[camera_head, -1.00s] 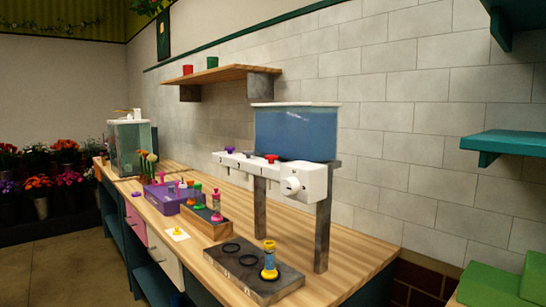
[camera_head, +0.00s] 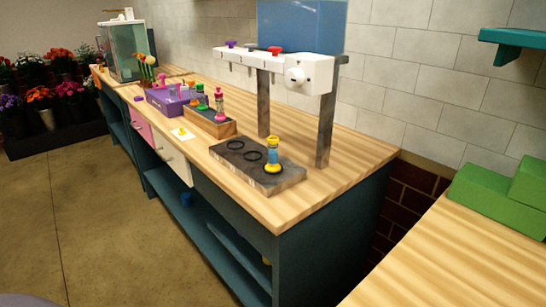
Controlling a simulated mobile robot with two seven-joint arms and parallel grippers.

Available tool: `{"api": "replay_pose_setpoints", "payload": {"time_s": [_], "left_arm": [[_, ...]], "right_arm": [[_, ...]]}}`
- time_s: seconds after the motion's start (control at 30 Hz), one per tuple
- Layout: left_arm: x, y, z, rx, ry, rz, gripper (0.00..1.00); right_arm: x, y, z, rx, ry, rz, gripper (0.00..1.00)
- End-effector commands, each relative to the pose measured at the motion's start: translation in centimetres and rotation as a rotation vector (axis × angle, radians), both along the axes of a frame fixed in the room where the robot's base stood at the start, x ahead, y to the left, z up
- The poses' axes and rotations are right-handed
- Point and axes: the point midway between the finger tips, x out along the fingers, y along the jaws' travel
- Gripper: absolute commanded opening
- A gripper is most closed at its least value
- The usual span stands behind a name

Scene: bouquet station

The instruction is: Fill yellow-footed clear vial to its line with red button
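The yellow-footed clear vial (camera_head: 273,156) stands upright in the nearest ring of a dark slab (camera_head: 228,150) on the wooden counter. Its upper part looks blue; the fill line is too small to make out. The red button (camera_head: 275,50) sits on top of the white dispenser bar (camera_head: 256,62), below a blue water tank (camera_head: 300,28) whose top is cut off by the frame. The bar stands on grey posts above and behind the slab. Neither of my grippers shows in the head view.
A wooden rack (camera_head: 206,122) with pink- and green-topped vials and a purple box (camera_head: 168,100) stand farther along the counter. Green blocks (camera_head: 490,196) sit on a nearer wooden table (camera_head: 460,265) at right. Open floor (camera_head: 95,220) lies at left.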

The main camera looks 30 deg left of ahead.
Motion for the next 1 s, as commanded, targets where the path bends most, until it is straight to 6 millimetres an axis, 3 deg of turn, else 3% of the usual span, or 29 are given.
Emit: {"api": "replay_pose_setpoints", "payload": {"time_s": [0.03,0.07,0.23,0.27,1.0], "left_arm": [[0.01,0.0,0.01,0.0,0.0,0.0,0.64],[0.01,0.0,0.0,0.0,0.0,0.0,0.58],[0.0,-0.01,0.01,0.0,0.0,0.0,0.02],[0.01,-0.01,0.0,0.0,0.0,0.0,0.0],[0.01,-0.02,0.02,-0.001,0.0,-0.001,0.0]], "right_arm": [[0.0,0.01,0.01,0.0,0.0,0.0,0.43],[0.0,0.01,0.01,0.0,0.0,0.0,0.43],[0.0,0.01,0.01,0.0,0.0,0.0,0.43],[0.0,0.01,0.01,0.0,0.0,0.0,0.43],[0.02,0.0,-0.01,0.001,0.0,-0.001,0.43]]}}
